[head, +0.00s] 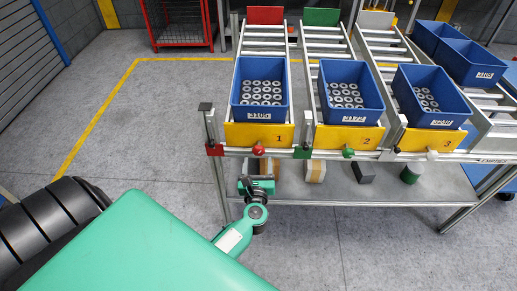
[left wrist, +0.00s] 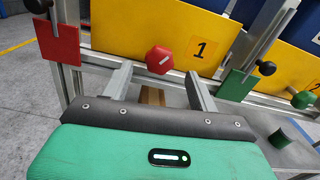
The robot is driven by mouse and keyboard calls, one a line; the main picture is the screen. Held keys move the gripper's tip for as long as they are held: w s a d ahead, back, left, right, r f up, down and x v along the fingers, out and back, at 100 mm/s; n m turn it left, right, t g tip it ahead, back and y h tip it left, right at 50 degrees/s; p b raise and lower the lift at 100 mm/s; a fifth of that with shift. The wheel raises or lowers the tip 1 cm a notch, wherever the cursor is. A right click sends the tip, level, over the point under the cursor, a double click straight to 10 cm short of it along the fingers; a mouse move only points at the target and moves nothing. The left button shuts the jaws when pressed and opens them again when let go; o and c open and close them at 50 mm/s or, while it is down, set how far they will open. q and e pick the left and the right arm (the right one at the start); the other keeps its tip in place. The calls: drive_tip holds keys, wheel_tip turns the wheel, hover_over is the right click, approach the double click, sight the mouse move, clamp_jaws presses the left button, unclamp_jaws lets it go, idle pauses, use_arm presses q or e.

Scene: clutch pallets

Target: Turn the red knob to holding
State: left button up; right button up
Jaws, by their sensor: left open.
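The red knob (head: 258,150) sits on the front rail below the yellow plate marked 1 (head: 270,136). My left gripper (head: 258,168) is just below and in front of the knob. In the left wrist view its two fingers (left wrist: 157,80) are apart and empty, one to each side below the knob, not touching it. My right gripper is in neither view.
A green knob (head: 348,152) and a white knob (head: 432,155) sit farther right. A red plate (left wrist: 58,42) and a green plate (left wrist: 237,84) flank the red knob. Blue bins of metal rings (head: 246,114) stand on the lanes. A lower shelf (head: 330,190) holds small blocks.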

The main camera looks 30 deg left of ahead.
sight(258, 153)
use_arm(q)
drive_tip(key=x, duration=0.6)
drive_tip(key=shift+a+p, duration=0.1)
drive_tip(key=shift+p, duration=0.2)
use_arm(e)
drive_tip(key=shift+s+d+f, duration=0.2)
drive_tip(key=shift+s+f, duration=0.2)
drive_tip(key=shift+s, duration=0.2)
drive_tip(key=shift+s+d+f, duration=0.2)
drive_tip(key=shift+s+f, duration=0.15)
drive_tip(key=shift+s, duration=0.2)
use_arm(q)
clamp_jaws()
